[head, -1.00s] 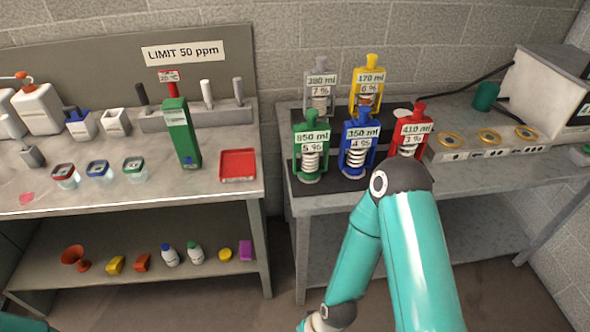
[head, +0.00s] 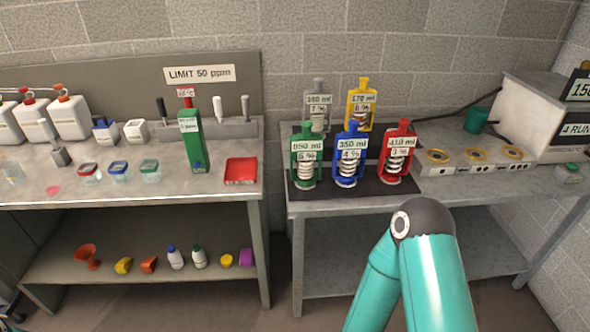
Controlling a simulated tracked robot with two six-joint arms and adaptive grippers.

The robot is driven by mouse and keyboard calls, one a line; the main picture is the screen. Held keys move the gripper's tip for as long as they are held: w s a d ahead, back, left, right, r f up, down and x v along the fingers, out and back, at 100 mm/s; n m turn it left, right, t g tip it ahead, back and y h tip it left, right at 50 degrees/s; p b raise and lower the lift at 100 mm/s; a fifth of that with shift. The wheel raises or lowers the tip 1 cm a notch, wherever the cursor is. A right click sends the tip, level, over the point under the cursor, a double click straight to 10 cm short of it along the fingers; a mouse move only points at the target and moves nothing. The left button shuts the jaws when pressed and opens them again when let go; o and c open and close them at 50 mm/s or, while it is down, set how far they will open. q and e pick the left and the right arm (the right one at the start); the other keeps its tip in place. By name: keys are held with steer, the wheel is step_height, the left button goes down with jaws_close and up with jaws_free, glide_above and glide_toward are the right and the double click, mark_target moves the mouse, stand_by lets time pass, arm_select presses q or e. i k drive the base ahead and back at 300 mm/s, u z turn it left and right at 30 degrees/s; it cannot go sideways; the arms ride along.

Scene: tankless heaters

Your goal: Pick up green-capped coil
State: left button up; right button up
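The green-capped coil (head: 305,172) stands upright at the front left of a dark mat on the right bench, with a label reading 850 ml. A blue-capped coil (head: 350,172) stands beside it on the right, and a red-capped coil (head: 397,168) further right. A grey-capped coil (head: 318,108) and a yellow-capped coil (head: 360,103) stand behind. My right arm shows at the lower right, in front of the bench and apart from the coils. Its gripper is out of view. My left gripper is not in view.
The left bench (head: 225,200) holds a tall green box (head: 194,142), a red tray (head: 241,171) and small capped jars. A gap separates the two benches. A panel with gold rings (head: 476,158) sits right of the coils. The right bench's front edge (head: 330,208) is clear.

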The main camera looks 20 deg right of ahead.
mark_target(306, 146)
steer(key=z, duration=0.1)
steer(key=i, duration=0.9)
steer(key=u, duration=0.05)
